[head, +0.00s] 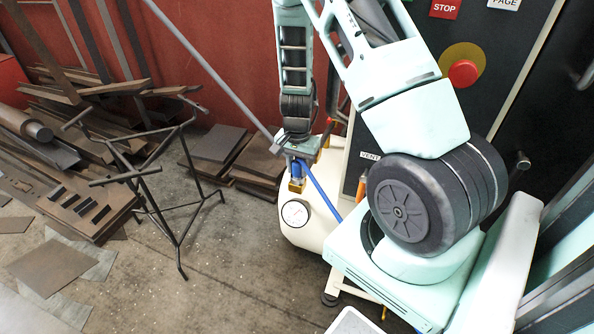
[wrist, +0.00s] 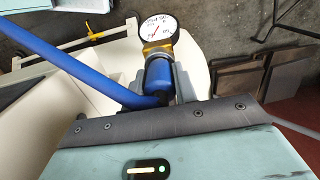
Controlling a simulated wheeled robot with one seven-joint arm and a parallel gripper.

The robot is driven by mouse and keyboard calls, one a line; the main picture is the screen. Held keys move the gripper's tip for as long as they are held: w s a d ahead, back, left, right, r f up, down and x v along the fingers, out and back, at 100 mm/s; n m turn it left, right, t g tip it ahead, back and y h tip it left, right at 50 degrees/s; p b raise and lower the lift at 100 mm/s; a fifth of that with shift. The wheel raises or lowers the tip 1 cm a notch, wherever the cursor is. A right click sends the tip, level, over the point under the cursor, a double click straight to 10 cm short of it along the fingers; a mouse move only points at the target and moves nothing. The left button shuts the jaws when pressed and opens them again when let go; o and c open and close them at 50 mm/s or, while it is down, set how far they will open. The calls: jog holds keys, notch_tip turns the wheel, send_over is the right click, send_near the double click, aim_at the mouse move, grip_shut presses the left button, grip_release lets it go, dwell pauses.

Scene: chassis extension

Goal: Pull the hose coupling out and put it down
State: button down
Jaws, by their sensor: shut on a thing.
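The hose coupling (head: 296,171) is a blue cylinder, upright in the head view, with the blue hose (head: 322,190) running from it down to the right. It also shows in the wrist view (wrist: 159,78), with the hose (wrist: 75,68) going off to the upper left. My gripper (head: 297,163) is above the white machine and shut on the coupling, with grey fingers on its sides. The brass fitting (head: 296,186) is directly below the coupling, in line with it. I see no clear gap between them. The fingertips partly hide the coupling.
A round pressure gauge (head: 295,213) is on the white machine (head: 312,238), just by the fitting. A dark cabinet with a red stop button (head: 463,73) stands to the right. A black metal frame (head: 165,190) and stacked plates (head: 217,146) are to the left. Some concrete floor is clear.

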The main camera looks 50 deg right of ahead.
aim_at(297, 161)
jog(key=shift+r+p, duration=2.6)
jog(key=shift+r, duration=0.45)
